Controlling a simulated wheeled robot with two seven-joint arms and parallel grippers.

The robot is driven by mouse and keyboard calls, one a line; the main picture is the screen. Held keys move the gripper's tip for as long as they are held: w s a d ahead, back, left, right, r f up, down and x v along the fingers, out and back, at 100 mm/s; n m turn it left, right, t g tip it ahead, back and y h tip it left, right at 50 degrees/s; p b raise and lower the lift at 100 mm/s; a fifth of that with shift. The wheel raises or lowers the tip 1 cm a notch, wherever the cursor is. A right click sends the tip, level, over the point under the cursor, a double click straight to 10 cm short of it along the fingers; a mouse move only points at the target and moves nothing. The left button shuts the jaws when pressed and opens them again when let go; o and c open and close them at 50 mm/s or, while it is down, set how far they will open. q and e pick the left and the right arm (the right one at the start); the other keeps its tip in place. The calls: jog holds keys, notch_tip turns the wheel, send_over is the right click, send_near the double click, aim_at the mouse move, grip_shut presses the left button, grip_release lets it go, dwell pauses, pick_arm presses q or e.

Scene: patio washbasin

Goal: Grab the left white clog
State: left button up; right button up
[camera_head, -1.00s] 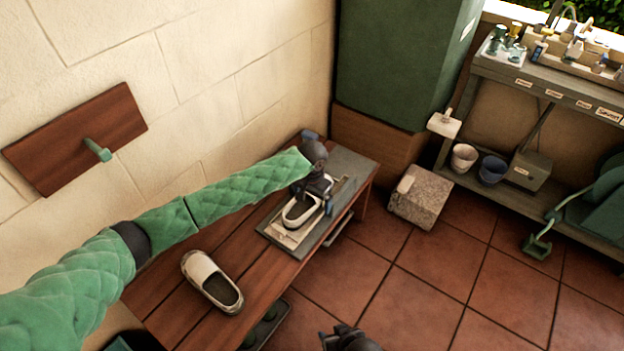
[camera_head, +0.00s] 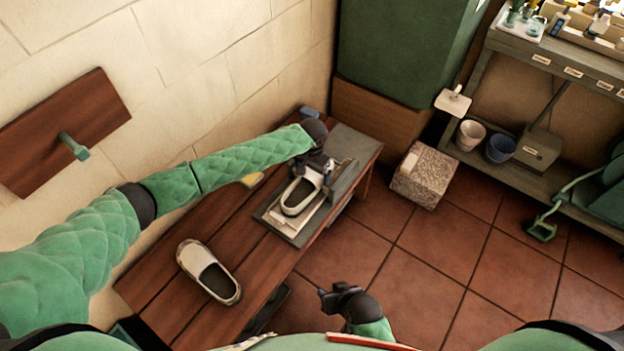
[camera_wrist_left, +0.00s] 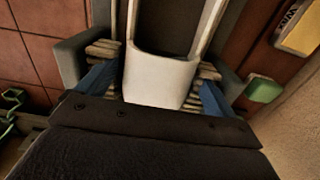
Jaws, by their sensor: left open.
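One white clog (camera_head: 210,272) with a dark inside lies on the wooden bench, at the left in the head view. A second white clog (camera_head: 299,196) lies on a pale tray at the bench's far end. My left gripper (camera_head: 318,168) is at the far end of this second clog. In the left wrist view, the white end of the clog (camera_wrist_left: 158,76) lies between the open fingers of my left gripper (camera_wrist_left: 157,92), with a narrow gap on each side. My right gripper (camera_head: 334,298) hangs low over the floor, empty; its jaw opening is unclear.
The wooden bench (camera_head: 190,310) runs along the wall, with a grey slab (camera_head: 352,150) at its far end. A speckled block (camera_head: 425,175) stands on the tiled floor. A shelf unit with two buckets (camera_head: 470,135) is at the right. Floor between is clear.

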pick_arm(q)
jog(key=shift+f, duration=0.65)
jog(key=c, duration=1)
jog(key=shift+o, duration=0.2)
jog(key=shift+r, duration=0.1)
